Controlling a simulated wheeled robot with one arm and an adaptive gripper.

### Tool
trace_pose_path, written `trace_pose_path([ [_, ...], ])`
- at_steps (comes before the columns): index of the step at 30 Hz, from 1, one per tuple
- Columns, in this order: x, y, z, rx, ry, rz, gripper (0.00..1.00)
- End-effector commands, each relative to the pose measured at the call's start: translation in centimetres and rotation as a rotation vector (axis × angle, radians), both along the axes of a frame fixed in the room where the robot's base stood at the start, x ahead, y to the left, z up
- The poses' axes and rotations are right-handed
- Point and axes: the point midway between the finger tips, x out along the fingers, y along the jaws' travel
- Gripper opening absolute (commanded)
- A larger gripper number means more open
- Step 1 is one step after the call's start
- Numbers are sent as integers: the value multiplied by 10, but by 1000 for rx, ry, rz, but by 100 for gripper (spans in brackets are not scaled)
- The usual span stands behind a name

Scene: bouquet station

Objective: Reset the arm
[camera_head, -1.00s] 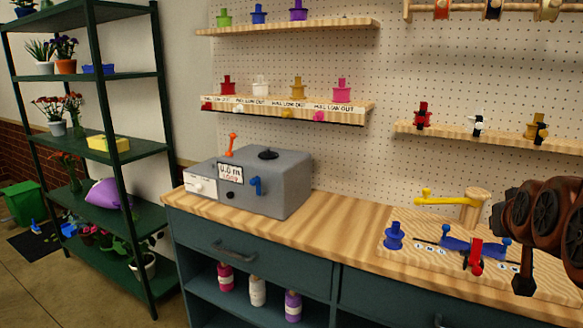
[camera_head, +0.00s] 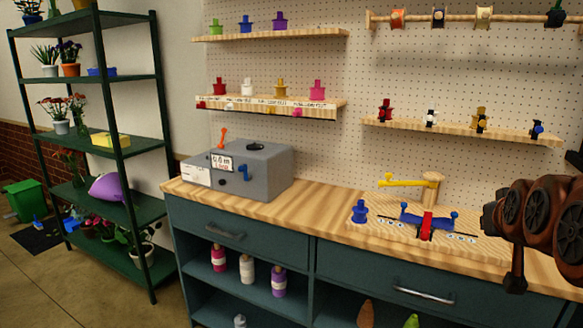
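My arm (camera_head: 545,222) shows at the right edge, dark brown with round joints, held in front of the workbench (camera_head: 300,208). A dark narrow part of it hangs down at its left end. I cannot make out two fingertips, so whether my gripper is open or shut does not show. Nothing is seen held. The part of the arm in view is in front of the right end of the bench and the wooden board (camera_head: 375,222), which carries a blue spool-like piece (camera_head: 359,212), a blue and red device (camera_head: 427,222) and a yellow crank (camera_head: 405,183).
A grey box machine (camera_head: 262,175) stands at the bench's left. Wooden shelves (camera_head: 270,33) with coloured pieces and a rail of spools (camera_head: 460,24) are on the pegboard. A green plant rack (camera_head: 120,150) and green bin (camera_head: 24,200) stand left. The floor (camera_head: 85,285) before the rack is clear.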

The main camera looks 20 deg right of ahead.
Motion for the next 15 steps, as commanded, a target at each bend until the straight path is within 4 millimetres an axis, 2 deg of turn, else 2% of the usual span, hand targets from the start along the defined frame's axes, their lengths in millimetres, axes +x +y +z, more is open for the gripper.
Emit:
trace_pose_path([
  [8, 12, 26, -42, 73, 71, 48, 0],
  [15, 23, 68, -91, 159, 168, 123, 0],
])
